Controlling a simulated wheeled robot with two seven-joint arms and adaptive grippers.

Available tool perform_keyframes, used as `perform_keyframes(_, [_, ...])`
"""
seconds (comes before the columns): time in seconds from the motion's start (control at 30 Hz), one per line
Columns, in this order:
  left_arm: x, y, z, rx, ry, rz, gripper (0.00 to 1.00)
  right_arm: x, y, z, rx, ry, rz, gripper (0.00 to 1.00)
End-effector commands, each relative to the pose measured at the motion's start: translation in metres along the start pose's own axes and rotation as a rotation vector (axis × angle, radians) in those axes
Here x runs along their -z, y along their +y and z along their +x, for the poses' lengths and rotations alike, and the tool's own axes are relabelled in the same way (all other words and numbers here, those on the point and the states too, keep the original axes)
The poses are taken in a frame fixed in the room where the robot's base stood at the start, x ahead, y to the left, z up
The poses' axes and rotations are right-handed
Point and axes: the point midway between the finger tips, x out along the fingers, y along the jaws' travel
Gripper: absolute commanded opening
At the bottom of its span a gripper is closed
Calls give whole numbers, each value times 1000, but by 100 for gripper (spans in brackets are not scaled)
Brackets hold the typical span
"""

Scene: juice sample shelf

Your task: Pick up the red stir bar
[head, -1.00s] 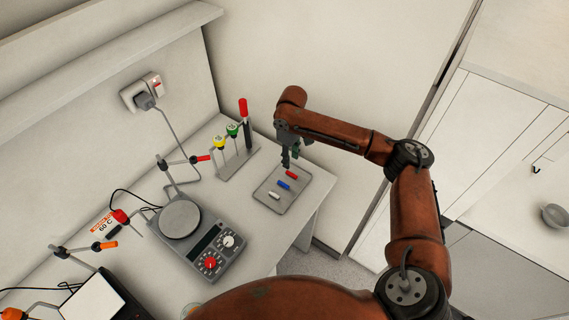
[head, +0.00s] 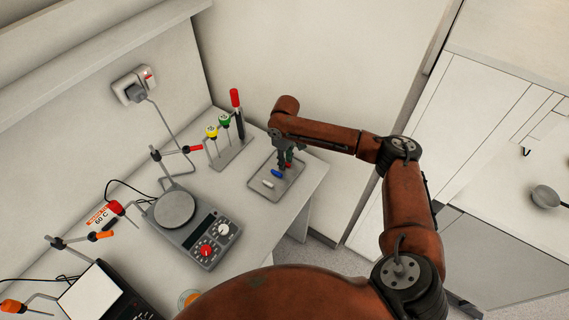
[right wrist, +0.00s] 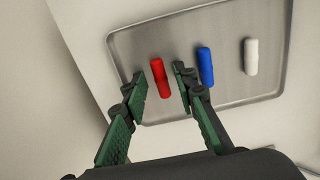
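The red stir bar (right wrist: 160,77) lies on a grey metal tray (right wrist: 222,25). In the right wrist view it lies between the two fingertips of my right gripper (right wrist: 157,82), which is open, with a gap on both sides of the bar. In the head view the right gripper (head: 284,167) is low over the tray, and the red bar (head: 289,165) is partly hidden by its fingers. A blue stir bar (right wrist: 205,67) lies beside the right finger, and a white one (right wrist: 251,57) lies farther right. My left gripper is not in view.
A holder with yellow, green and red-topped items (head: 237,112) stands behind the tray. A hotplate stirrer (head: 212,250) with a round plate stands to the left. The bench's right edge is close to the tray.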

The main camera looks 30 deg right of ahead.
Motion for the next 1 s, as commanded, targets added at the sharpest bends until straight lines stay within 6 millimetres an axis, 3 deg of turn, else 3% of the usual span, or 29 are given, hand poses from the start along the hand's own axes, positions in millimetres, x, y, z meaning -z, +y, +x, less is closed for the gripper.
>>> perform_keyframes(0.37, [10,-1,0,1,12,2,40,0,0,0,0,0,0,0])
perform_keyframes(0.77, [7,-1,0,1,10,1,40,0,0,-4,0,0,0,0])
perform_keyframes(1.0, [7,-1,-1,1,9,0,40,1,0,-32,0,3,0,0])
